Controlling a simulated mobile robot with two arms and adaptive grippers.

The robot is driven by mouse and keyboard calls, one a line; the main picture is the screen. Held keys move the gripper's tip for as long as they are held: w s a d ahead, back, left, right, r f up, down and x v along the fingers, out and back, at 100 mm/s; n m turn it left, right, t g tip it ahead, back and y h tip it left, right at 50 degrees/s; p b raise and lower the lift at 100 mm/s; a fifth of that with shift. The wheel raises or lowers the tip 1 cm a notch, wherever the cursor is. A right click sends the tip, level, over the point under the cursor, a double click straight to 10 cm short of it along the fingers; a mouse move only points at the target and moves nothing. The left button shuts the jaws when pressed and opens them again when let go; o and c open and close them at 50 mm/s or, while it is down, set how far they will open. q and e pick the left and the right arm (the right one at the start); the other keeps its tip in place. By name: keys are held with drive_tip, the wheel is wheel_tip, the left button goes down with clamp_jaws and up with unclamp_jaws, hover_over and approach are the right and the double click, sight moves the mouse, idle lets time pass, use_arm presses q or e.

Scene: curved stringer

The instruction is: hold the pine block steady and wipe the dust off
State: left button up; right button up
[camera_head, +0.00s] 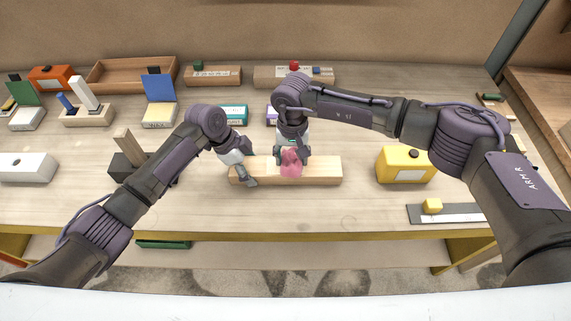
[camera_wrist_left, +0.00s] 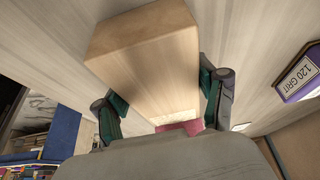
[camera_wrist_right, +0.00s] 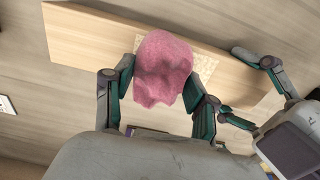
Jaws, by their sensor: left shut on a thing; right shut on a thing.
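The pine block (camera_head: 322,171) lies lengthwise on the bench, near the middle of the front edge. My left gripper (camera_head: 248,170) is shut across the block near its left end; the left wrist view shows the block (camera_wrist_left: 145,60) between its fingers (camera_wrist_left: 165,100). My right gripper (camera_head: 291,160) is shut on a pink cloth (camera_head: 291,165), which rests on or just over the middle of the block. In the right wrist view the cloth (camera_wrist_right: 163,70) hides part of the block, and a pale speckled dust patch (camera_wrist_right: 205,62) shows beside it on the block's top.
A yellow box (camera_head: 406,165) stands right of the block, with a yellow cube (camera_head: 432,205) on a grey strip in front. A dark block with an upright wooden piece (camera_head: 128,150) is at left, behind my left arm.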

drive_tip(key=shift+a, duration=1.55)
drive_tip(key=shift+d, duration=0.1)
drive_tip(key=shift+d+f, duration=0.2)
drive_tip(key=shift+d, duration=1.35)
drive_tip(key=shift+r, duration=3.1)
